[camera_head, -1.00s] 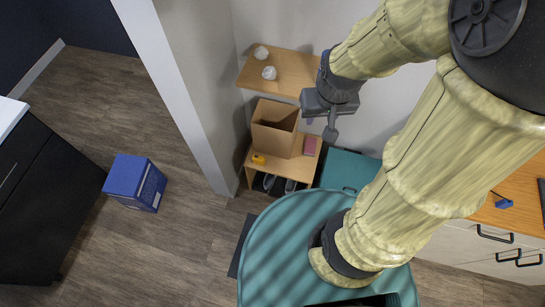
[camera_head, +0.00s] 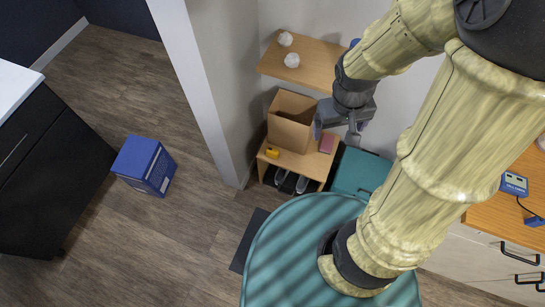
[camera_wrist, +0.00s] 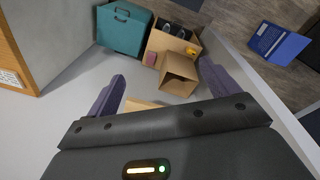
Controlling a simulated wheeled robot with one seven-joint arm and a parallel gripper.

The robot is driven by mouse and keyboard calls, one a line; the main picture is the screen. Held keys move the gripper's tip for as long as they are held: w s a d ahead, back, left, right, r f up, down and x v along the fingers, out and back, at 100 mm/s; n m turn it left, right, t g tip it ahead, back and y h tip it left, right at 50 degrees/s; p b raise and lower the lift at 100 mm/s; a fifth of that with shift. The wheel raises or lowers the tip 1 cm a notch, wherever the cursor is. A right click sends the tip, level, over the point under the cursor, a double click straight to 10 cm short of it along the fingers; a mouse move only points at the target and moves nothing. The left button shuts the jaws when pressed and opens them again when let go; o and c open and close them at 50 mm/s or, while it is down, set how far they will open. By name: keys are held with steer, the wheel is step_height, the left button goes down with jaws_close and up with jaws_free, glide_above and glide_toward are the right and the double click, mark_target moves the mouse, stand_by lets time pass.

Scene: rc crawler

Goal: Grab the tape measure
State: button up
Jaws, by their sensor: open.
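The tape measure appears to be the small yellow object (camera_head: 272,153) on the front left of a low wooden bench, beside an open cardboard box (camera_head: 290,122). It also shows in the wrist view as a small yellow spot (camera_wrist: 190,51) at the bench edge. My gripper (camera_head: 335,136) is open and empty, up and to the right of the tape measure and apart from it. In the wrist view my gripper's two fingers (camera_wrist: 170,90) are spread, with the bench beyond them.
The bench (camera_head: 306,163) has shoes beneath it and a reddish box (camera_head: 326,143) on top. A wooden shelf (camera_head: 310,67) with two white objects hangs above. A teal case (camera_head: 360,172) stands to the right. A blue box (camera_head: 145,165) sits on the floor; a wall end stands left of the bench.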

steer(key=w+a+f+n+h+b, duration=0.1)
steer(key=w+f+n+h+b, duration=0.3)
steer(key=f+b, duration=0.75)
steer(key=a+f+n+t+h+b, duration=0.1)
steer(key=a+f+n+h+b, duration=0.15)
steer(key=f+n+b, duration=0.85)
steer(key=w+a+f+m+h+b, duration=0.1)
steer(key=f+h+b, duration=0.4)
steer(key=f, duration=1.2)
steer(key=w+a+f+n+t+y+b, duration=0.2)
steer(key=a+f+n+t+b, duration=0.5)
steer(key=f+b, duration=0.5)
steer(key=w+a+f+n+t+y+b, duration=0.3)
steer(key=a+f+n+t+b, duration=0.4)
steer(key=a+f+b, duration=0.5)
steer(key=shift+w+f+n+t, duration=0.3)
steer(key=shift+w+f+n, duration=0.2)
steer(key=shift+f, duration=0.25)
steer(key=shift+a+y, duration=0.1)
steer(key=shift+y, duration=0.15)
